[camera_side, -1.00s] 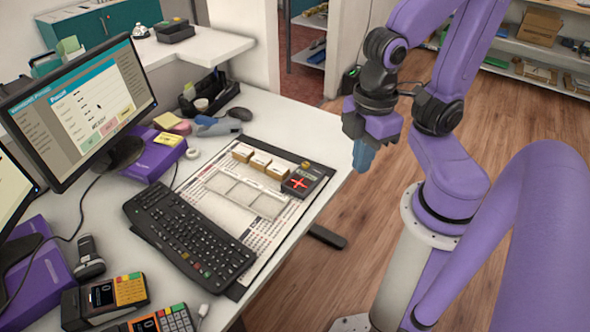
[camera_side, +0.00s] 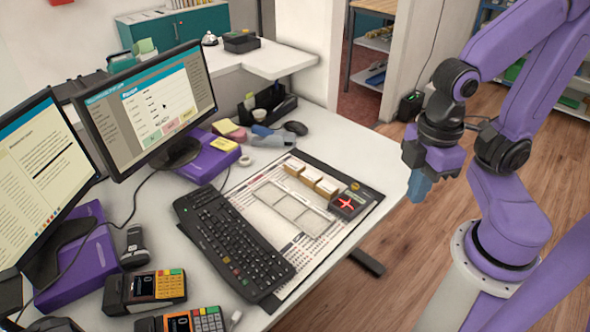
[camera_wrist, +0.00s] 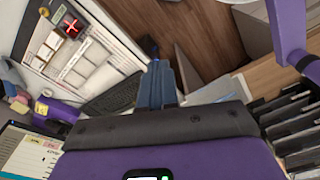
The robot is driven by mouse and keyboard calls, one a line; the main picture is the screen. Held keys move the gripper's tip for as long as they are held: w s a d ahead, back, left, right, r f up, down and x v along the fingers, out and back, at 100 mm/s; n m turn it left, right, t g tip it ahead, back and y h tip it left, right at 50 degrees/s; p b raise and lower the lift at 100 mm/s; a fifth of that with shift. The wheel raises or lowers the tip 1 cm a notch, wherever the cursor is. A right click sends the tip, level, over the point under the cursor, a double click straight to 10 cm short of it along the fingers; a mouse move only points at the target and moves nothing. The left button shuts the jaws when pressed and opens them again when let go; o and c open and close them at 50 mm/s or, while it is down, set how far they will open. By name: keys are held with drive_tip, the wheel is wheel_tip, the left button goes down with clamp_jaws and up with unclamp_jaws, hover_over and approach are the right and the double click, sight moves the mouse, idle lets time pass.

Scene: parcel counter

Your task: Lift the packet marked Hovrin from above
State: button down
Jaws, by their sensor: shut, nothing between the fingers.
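Three small tan packets with pale tops stand in a row on the printed mat (camera_side: 262,222): a back one (camera_side: 294,166), a middle one (camera_side: 311,177) and a front one (camera_side: 326,188). Their markings are too small to read, so I cannot tell which is Hovrin. My gripper (camera_side: 419,188) hangs to the right of the counter, apart from the packets, with its blue fingers shut and empty. In the wrist view the shut fingers (camera_wrist: 157,85) point away from the mat, which lies at upper left.
A dark box with a red cross (camera_side: 347,203) sits beside the packets. A keyboard (camera_side: 235,240) lies along the mat's left side. Monitors, card terminals (camera_side: 145,291) and a black organiser (camera_side: 268,105) occupy the rest of the counter. Open floor lies below my gripper.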

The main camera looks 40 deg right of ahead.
idle(0.4)
drive_tip(key=shift+c, duration=2.1)
unclamp_jaws()
